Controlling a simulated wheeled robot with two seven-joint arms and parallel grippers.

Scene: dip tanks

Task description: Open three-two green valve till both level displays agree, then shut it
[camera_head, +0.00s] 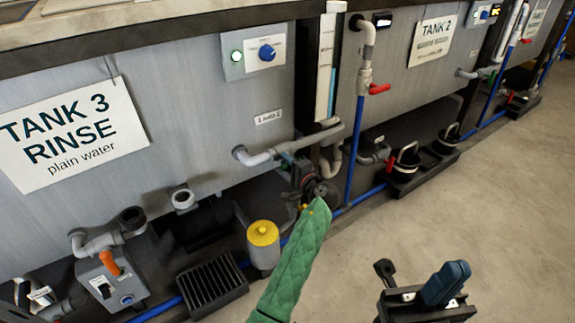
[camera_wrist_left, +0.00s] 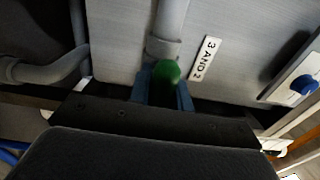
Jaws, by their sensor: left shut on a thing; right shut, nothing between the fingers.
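The green valve handle (camera_wrist_left: 168,71) shows in the left wrist view below a grey pipe (camera_wrist_left: 170,25). A "3 AND 2" label (camera_wrist_left: 203,58) is beside it. My left gripper (camera_wrist_left: 166,90) has its blue fingers on both sides of the green handle and is shut on it. My right gripper (camera_head: 446,284) is shut and empty above the floor.
A tank 3 sign (camera_head: 70,132) hangs at left. A yellow-topped canister (camera_head: 263,240), a black grate (camera_head: 212,284) and a grey pump box (camera_head: 112,286) stand low in front. Red-handled valves (camera_head: 379,88) are by tank 2. Open floor lies at right.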

